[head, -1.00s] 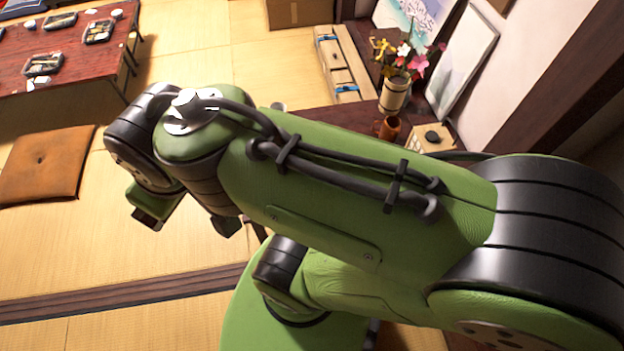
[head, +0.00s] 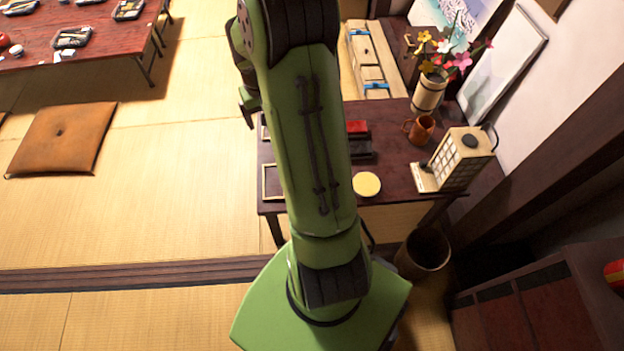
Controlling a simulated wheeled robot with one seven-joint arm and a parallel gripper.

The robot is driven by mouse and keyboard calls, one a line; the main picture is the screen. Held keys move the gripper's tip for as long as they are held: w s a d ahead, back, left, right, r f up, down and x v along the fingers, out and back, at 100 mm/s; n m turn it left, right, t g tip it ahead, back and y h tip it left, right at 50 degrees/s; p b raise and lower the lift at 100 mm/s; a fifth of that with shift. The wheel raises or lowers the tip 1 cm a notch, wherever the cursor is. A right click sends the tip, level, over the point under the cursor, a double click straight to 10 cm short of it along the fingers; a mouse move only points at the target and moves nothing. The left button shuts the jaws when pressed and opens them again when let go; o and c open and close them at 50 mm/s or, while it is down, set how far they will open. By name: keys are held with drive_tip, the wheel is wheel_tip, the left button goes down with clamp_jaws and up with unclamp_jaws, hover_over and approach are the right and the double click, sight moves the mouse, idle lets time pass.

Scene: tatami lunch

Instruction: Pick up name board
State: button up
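I cannot pick out the name board for certain. A light-framed flat piece (head: 272,182) shows at the left edge of the dark low desk (head: 395,170), partly covered by my green arm, and another pale edge shows just above it. My arm stands across the middle of the view and hides part of the desk top. The end of my gripper (head: 247,105) shows only in part, left of the arm and above the desk's left side. Its fingers are not clear, and I see nothing held.
The desk also bears a red-and-black box (head: 359,140), a round yellow disc (head: 366,184), an orange mug (head: 420,129), a paper lantern (head: 461,160) and a flower vase (head: 429,92). A bin (head: 424,250) stands below. A cushion (head: 62,138) lies left; tatami between is free.

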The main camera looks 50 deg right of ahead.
drive_tip(key=s+d+f+m+b, duration=0.1)
drive_tip(key=s+d+f+b, duration=0.1)
drive_tip(key=f, duration=0.9)
drive_tip(key=s+d+f+m+y+b, duration=0.1)
drive_tip(key=d+f, duration=0.3)
drive_tip(key=f, duration=0.7)
drive_tip(key=s+d+f+m+g+b, duration=0.1)
drive_tip(key=s+d+f+b, duration=0.1)
drive_tip(key=f, duration=0.9)
drive_tip(key=shift+s+d+m+y+b, duration=0.35)
drive_tip(key=shift+d+b, duration=0.2)
drive_tip(key=shift+d, duration=0.25)
wheel_tip(320, 180, down, 6)
drive_tip(key=b, duration=0.2)
drive_tip(key=shift+s+b, duration=0.15)
drive_tip(key=shift+b, duration=0.2)
drive_tip(key=shift+r, duration=0.1)
drive_tip(key=shift+c, duration=0.4)
drive_tip(key=c, duration=1.1)
